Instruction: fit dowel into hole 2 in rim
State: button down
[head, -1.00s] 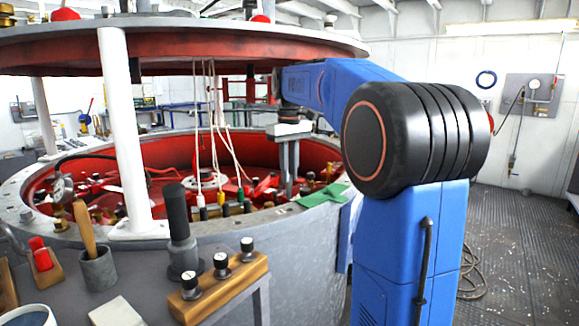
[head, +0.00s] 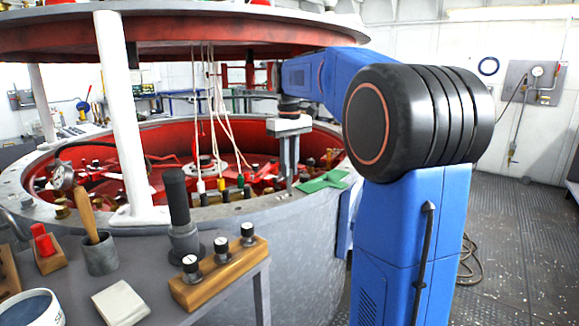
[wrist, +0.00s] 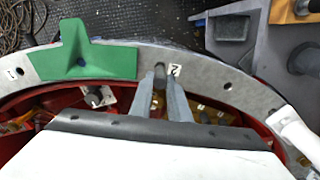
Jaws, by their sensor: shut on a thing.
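My gripper (wrist: 162,78) points down at the rim, its two grey fingers close together. Between the fingertips is a dark, short dowel end (wrist: 159,71), mostly hidden by the fingers. It is just left of the label 2 (wrist: 174,70) on the grey rim (wrist: 205,75). Hole 2 is not clearly visible; I cannot tell whether the dowel is in it or above it. In the head view my gripper (head: 289,178) is over the near right part of the rim (head: 285,198), and the dowel cannot be made out.
A green bracket-like piece (wrist: 95,58) lies on the rim left of my gripper, beside label 1 (wrist: 13,73). Another hole (wrist: 227,86) is to the right. White cords (head: 212,110) hang left of the arm. A white post (head: 123,120) stands on the rim.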

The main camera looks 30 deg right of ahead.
aim_at(289, 184)
jog(key=shift+f, duration=1.75)
dwell(1.1)
jog(key=c, duration=1.6)
grip_release()
notch_tip(289, 184, up, 12)
